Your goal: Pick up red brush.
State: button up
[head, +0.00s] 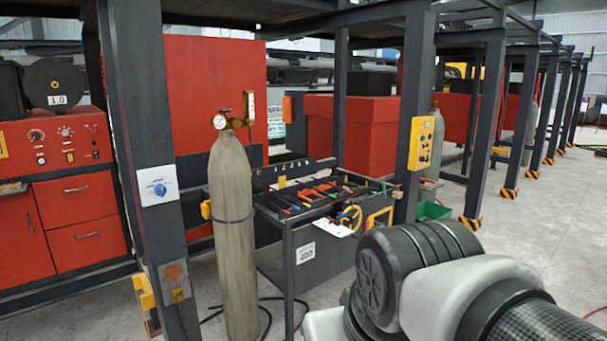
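A dark tool bench (334,252) stands in the middle of the head view, with many small hand tools on its top. Several of them are red or have red handles, such as a red item (325,188) near the middle of the bench top. They are too small to tell which one is the red brush. My arm fills the lower right, in front of the bench. My gripper is outside the picture, so its state and anything in it are hidden.
A tall grey gas cylinder (232,240) with a gauge stands left of the bench, beside a dark steel post (160,110). Another post (413,110) stands to the right, near a green bin (433,211). Hoses lie on the floor. Open grey floor (550,235) lies to the right.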

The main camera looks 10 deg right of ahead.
aim_at(422, 181)
jog(key=i+l+z, duration=0.45)
jog(key=i+z, duration=0.15)
jog(key=i+l+z, duration=0.1)
jog(key=i+z, duration=0.25)
jog(key=i, duration=0.15)
jog(key=i+z, duration=0.2)
jog(key=i, duration=1.35)
jog(key=i+u, duration=0.1)
jog(key=i, duration=0.5)
jog(key=u, duration=3.15)
jog(key=z, duration=3.05)
